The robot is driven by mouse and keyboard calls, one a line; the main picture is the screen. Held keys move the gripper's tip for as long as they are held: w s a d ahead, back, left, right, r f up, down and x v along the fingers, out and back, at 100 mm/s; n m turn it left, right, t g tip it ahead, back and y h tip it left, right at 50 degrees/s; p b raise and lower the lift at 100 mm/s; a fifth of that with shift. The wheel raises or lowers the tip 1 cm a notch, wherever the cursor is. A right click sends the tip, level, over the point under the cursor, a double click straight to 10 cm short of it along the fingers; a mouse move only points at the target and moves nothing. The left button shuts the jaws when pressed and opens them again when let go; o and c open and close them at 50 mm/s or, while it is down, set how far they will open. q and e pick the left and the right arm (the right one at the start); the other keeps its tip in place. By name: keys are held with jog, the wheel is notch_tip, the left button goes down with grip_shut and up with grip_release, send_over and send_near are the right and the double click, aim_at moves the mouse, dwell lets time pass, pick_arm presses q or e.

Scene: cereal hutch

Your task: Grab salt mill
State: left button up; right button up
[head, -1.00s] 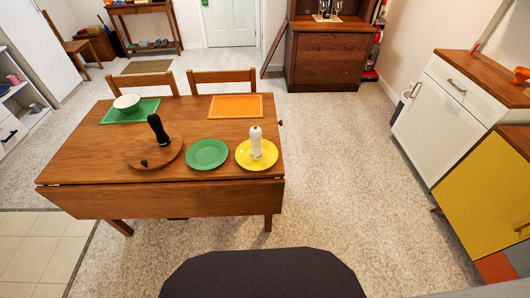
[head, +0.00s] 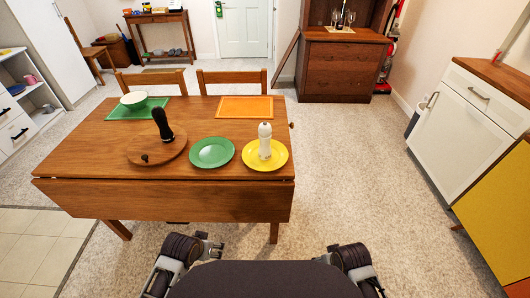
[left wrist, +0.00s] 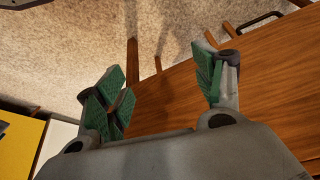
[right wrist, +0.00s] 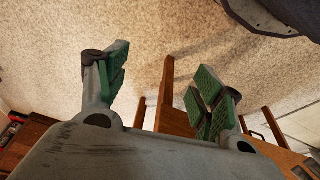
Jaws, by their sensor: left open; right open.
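The white salt mill (head: 265,141) stands upright on a yellow plate (head: 281,161) at the right end of the wooden table (head: 95,150). A black mill (head: 161,124) stands on a round wooden board (head: 172,152) to the left. My left gripper (head: 209,246) is low in front of the table, apart from the mills; its open, empty fingers also show in the left wrist view (left wrist: 160,88). My right gripper's fingers are open and empty in the right wrist view (right wrist: 165,80); in the head view they are mostly hidden by its own arm.
A green plate (head: 212,153) lies between the board and the yellow plate. A white bowl (head: 134,100) sits on a green mat (head: 117,113), and an orange mat (head: 245,107) lies at the back. Chairs (head: 232,77) stand behind the table. The carpet right of it is clear.

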pick_arm(q)
jog(key=w+d+r+m+t+h+b, duration=0.35)
jog(key=w+d+r+t+h, duration=0.25)
jog(key=w+d+r, duration=0.8)
jog(key=w+a+r+m+t+h, duration=0.1)
jog(key=w+a+r+m+h, duration=0.2)
jog(key=w+r+h, duration=0.3)
notch_tip(320, 180, up, 3)
jog(key=shift+w+a+f+t, duration=0.1)
jog(key=shift+w+a+t, duration=0.4)
jog(key=shift+w, duration=0.65)
pick_arm(e)
jog(key=s+f, duration=0.2)
jog(key=f, duration=0.9)
jog(key=s+f, duration=0.3)
jog(key=f, duration=0.8)
jog(key=shift+a+f+g, duration=0.35)
jog(key=shift+a+g, duration=0.05)
pick_arm(q)
jog(key=shift+w, duration=0.1)
